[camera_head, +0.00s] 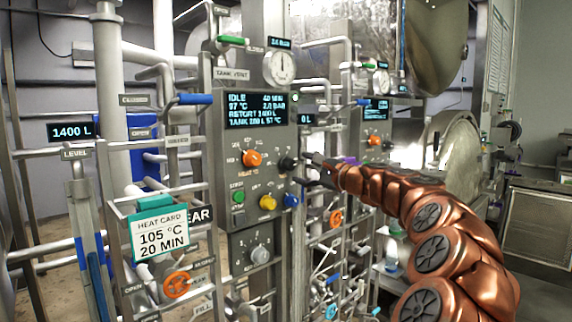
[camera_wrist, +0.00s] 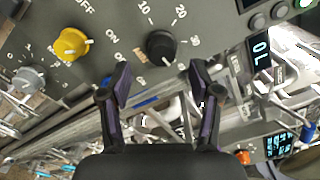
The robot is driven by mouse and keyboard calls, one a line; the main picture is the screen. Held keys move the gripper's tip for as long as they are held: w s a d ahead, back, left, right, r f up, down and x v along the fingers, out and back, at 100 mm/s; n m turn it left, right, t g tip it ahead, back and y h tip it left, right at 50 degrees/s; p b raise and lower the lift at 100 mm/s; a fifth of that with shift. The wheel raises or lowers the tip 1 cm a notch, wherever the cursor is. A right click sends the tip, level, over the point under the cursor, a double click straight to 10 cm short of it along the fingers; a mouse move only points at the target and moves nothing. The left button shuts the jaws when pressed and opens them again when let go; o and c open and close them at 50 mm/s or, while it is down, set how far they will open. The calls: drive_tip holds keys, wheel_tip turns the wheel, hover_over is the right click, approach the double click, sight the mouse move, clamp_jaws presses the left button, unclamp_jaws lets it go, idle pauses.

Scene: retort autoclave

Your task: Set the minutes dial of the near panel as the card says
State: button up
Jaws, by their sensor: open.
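The near panel (camera_head: 225,215) stands left of my arm. Its screen (camera_head: 252,108) reads IDLE, 40 MIN, 97 °C. The minutes dial is a black knob (camera_head: 287,163), right of an orange knob (camera_head: 251,158). In the wrist view the black knob (camera_wrist: 160,46) has marks 10, 20 and 30 around it; I cannot tell its pointer's exact mark. The heat card (camera_head: 160,237) reads 105 °C, 20 MIN. My gripper (camera_head: 314,171) is open and empty just right of the black knob. In the wrist view its fingers (camera_wrist: 160,88) are apart, below the knob and not around it.
A yellow knob (camera_head: 267,202), blue knob (camera_head: 291,200) and green button (camera_head: 238,197) sit below on the panel, with a grey knob (camera_head: 260,255) lower. Pipes and an orange handwheel (camera_head: 335,218) crowd the right side. A second panel (camera_head: 377,130) stands farther back.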

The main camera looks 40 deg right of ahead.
sight(292, 165)
drive_tip(key=w, duration=0.1)
drive_tip(key=w+p, duration=0.1)
drive_tip(key=w, duration=0.2)
drive_tip(key=shift+w+d+r, duration=0.1)
drive_tip(key=shift+w+d, duration=0.15)
drive_tip(key=shift+w+p, duration=0.4)
drive_tip(key=shift+w, duration=0.55)
drive_tip(key=shift+c, duration=0.2)
